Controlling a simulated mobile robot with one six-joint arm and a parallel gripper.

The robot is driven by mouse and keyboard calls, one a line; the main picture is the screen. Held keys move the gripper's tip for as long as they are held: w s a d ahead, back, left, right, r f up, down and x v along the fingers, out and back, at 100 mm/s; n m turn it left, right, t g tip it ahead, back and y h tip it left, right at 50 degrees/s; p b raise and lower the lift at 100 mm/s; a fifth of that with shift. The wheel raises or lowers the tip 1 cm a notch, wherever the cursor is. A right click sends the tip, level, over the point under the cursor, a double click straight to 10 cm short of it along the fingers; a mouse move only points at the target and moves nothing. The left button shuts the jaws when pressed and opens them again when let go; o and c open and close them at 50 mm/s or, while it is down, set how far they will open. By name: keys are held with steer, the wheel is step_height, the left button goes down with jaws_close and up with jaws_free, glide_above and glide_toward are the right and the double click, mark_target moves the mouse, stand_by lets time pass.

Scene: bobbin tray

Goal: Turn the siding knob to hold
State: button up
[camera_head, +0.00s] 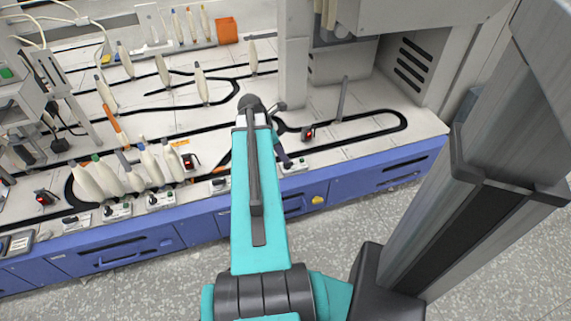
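Several small white switch boxes with dark knobs stand along the front edge of the bench. One box (294,167) is just right of my teal arm, another (220,185) just left of it, and others (161,200) (117,211) (76,219) are further left. Their labels are too small to read, so I cannot tell which is the siding knob or how any knob is set. My arm reaches over the bench front. My gripper (285,161) shows only as a small dark part beside the arm, above the right-hand box. Its fingers are mostly hidden, and I cannot tell whether it touches a knob.
Cream bobbins (151,165) stand in a cluster at the front left, with more along the dark track. Small dark devices with red lights (308,133) (189,162) sit by the track. A grey machine (410,60) stands at the back right. Open floor (150,285) lies before the blue bench.

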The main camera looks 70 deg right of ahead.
mark_target(288, 164)
steer(key=shift+b+x, duration=0.85)
steer(key=shift+x, duration=1.85)
steer(key=shift+c, duration=0.2)
